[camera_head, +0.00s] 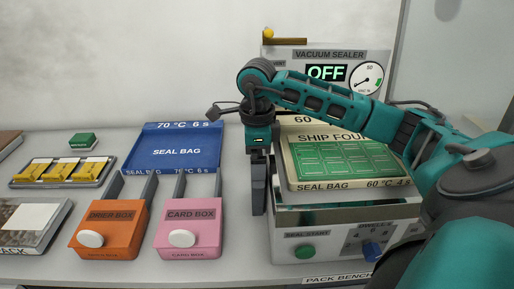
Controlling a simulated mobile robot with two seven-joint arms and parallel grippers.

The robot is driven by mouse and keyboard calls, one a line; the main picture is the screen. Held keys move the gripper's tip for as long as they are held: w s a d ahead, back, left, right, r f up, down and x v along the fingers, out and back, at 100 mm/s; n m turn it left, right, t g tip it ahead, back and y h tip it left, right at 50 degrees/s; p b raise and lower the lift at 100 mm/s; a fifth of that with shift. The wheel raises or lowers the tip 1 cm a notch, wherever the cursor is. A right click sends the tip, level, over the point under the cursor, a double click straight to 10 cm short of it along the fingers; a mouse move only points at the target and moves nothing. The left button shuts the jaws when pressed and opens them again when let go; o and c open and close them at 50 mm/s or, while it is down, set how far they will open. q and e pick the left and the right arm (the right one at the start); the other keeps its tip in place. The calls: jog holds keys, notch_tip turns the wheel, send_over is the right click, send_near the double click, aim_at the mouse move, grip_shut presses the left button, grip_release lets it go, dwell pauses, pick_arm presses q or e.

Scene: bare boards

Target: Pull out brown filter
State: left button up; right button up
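A thin brown piece (290,41), which looks like the brown filter, sticks up at the top left of the vacuum sealer (328,54). A yellow round knob (268,33) is at its left end. The rest of the filter is not visible. My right gripper (258,212) points down in front of the sealer, left of the ship pouch tray and well below the filter, apart from it. Its fingers are seen nearly edge-on, so their opening is unclear, and nothing shows held in them. My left gripper is not in view.
My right arm crosses in front of the sealer's OFF display (326,73). A ship pouch tray (290,172) rests on the sealer. An orange drier box (110,228), a pink card box (190,228) and a blue seal bag tray (180,150) stand left.

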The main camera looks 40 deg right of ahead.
jog(key=shift+f, duration=0.25)
jog(key=shift+c, duration=1.3)
jog(key=c, duration=0.9)
jog(key=shift+r+p, duration=0.45)
jog(key=shift+r, duration=0.2)
jog(key=shift+r, duration=0.1)
